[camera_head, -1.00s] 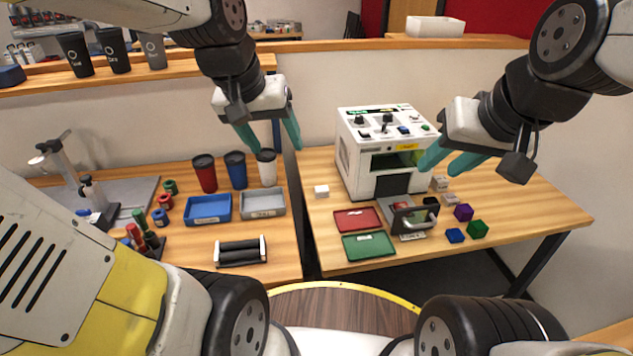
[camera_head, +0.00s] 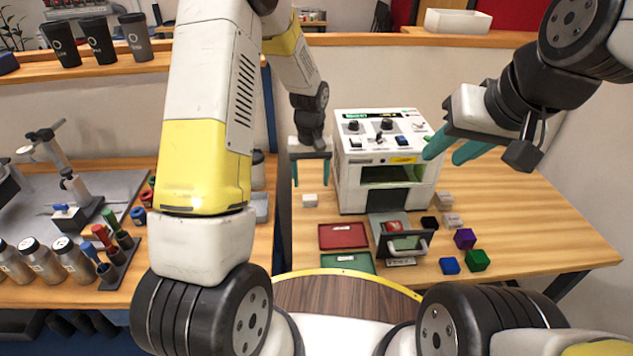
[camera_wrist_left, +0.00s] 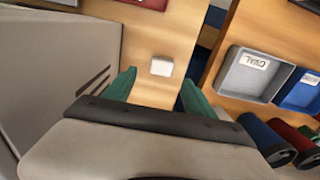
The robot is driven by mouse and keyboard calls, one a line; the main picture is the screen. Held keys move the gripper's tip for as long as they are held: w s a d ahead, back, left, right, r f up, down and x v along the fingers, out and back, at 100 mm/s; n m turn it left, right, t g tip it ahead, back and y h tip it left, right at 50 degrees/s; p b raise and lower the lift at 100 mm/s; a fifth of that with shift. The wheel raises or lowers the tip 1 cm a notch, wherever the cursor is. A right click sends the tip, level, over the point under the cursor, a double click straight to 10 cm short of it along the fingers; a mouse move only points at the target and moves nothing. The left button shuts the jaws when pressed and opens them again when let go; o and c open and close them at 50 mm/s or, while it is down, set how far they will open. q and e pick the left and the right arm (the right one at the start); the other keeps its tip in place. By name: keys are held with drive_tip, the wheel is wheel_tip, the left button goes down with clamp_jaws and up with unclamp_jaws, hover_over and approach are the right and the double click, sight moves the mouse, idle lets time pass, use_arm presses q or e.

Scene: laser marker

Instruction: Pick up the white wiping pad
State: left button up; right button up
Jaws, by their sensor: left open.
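The white wiping pad (camera_head: 310,200) is a small white block on the wooden table, left of the white laser machine. It also shows in the left wrist view (camera_wrist_left: 162,67), just beyond the gap between the fingertips. My left gripper (camera_head: 311,174) is open, its teal fingers pointing down above the pad, apart from it and with nothing between them. The left wrist view shows these fingers (camera_wrist_left: 158,88) spread to both sides. My right gripper (camera_head: 448,153) has its teal fingers parted and empty, in front of the machine's right side.
The laser machine (camera_head: 385,165) stands close to the right of my left gripper. A red tray (camera_head: 343,236) and a green tray (camera_head: 347,262) lie nearer. A grey tray (camera_wrist_left: 243,82) sits on the neighbouring table across a gap. Coloured cubes (camera_head: 465,239) lie at the right.

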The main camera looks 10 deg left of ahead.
sight(310, 197)
use_arm(q)
wheel_tip(310, 197, down, 6)
drive_tip(key=shift+a+f, duration=0.1)
drive_tip(key=shift+a, duration=0.05)
clamp_jaws()
idle(0.4)
drive_tip(key=shift+r, duration=0.7)
wheel_tip(310, 197, up, 2)
drive_tip(key=shift+r, duration=0.1)
drive_tip(key=shift+s+a+r, duration=0.15)
drive_tip(key=shift+s+a, duration=0.15)
drive_tip(key=shift+s, duration=0.35)
drive_tip(key=s+a, duration=0.2)
drive_tip(key=s, duration=0.4)
drive_tip(key=s+a+r, duration=0.1)
drive_tip(key=s+a, duration=0.2)
drive_tip(key=s, duration=0.4)
drive_tip(key=shift+s+a+r, duration=0.15)
drive_tip(key=shift+s+a, duration=0.1)
drive_tip(key=shift+s, duration=0.05)
